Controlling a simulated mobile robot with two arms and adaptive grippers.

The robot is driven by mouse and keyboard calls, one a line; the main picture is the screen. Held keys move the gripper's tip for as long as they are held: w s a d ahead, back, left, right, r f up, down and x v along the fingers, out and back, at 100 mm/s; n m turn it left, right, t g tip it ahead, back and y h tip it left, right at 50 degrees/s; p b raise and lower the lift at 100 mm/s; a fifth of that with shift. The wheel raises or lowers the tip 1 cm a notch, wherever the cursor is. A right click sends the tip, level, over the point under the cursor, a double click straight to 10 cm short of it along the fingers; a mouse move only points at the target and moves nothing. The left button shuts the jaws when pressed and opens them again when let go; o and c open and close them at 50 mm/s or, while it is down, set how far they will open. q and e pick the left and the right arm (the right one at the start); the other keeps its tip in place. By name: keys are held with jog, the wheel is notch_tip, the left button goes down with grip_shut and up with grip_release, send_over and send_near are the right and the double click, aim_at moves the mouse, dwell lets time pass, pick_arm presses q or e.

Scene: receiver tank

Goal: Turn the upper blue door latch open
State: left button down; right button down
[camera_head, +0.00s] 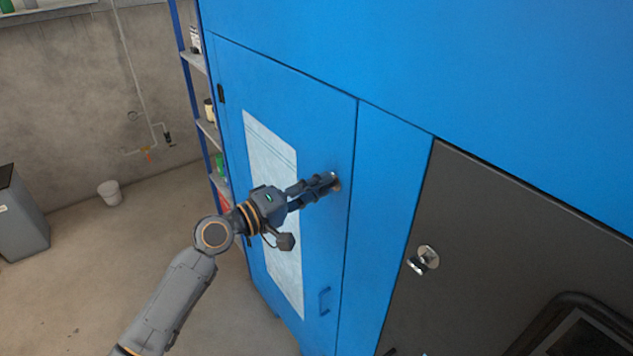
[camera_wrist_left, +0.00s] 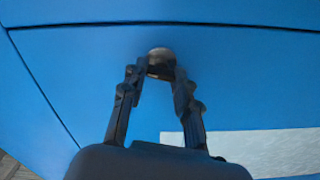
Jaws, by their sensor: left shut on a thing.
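The blue door (camera_head: 312,120) of the tall blue cabinet is closed and carries a pale sheet. The upper latch (camera_head: 336,184) sits near the door's right edge and is mostly hidden by my fingers in the head view. My left gripper (camera_head: 328,182) is at the latch, its fingers closed around it. In the left wrist view the round metal latch (camera_wrist_left: 161,57) shows between the tips of my left gripper (camera_wrist_left: 160,72). How far the latch is turned cannot be told. My right gripper is not in view.
A dark grey panel (camera_head: 480,230) with its own metal latch (camera_head: 424,260) is to the right. Shelves (camera_head: 207,130) stand left of the cabinet.

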pick_arm(q)
jog(key=shift+n+p, duration=0.75)
jog(key=shift+n, duration=0.85)
jog(key=c, duration=1)
grip_release()
jog(key=shift+f, duration=0.1)
jog(key=v, duration=1.2)
jog(key=shift+w+f, duration=0.1)
